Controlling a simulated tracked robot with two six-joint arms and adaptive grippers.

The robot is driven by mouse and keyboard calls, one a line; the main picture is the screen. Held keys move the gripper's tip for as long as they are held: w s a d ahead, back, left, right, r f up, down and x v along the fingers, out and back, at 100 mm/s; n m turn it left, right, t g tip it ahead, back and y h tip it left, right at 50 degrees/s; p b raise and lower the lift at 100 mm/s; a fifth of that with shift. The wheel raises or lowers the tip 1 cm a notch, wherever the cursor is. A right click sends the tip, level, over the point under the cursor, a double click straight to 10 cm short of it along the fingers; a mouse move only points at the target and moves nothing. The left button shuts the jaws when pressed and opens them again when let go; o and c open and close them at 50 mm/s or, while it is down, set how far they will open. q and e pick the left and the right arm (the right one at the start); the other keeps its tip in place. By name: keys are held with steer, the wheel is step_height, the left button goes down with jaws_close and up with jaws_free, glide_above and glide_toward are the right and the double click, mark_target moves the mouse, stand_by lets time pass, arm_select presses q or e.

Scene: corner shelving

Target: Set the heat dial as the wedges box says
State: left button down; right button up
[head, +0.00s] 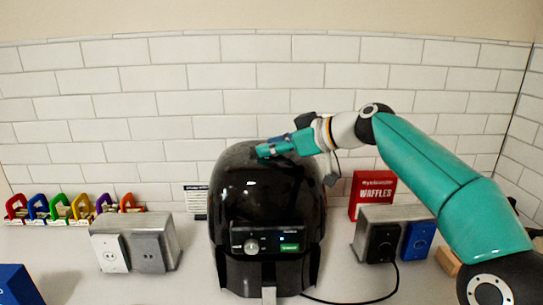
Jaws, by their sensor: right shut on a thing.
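A glossy black air fryer (265,205) stands in the middle of the counter. Its front panel has a silver round dial (251,246) and a small lit green display (290,247). My right gripper (264,151) reaches in from the right and is at the top of the fryer, shut on a small dark knob there. The fingers hide most of this knob, so its setting cannot be read. A red box (372,193) marked "WAFFLES" stands behind, right of the fryer. I see no box that I can read as wedges. My left gripper is not in view.
Metal outlet boxes stand left (138,246) and right (385,236) of the fryer. A black cord (350,301) runs along the counter at right. Several coloured padlocks (75,209) stand at the left. A small printed card (195,201) leans on the tiled wall. A blue block (18,285) is at lower left.

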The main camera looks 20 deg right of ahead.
steer(key=shift+r, duration=0.1)
steer(key=o, duration=1.2)
steer(key=shift+c, duration=0.2)
steer(key=v, duration=1.2)
steer(key=shift+d, duration=0.1)
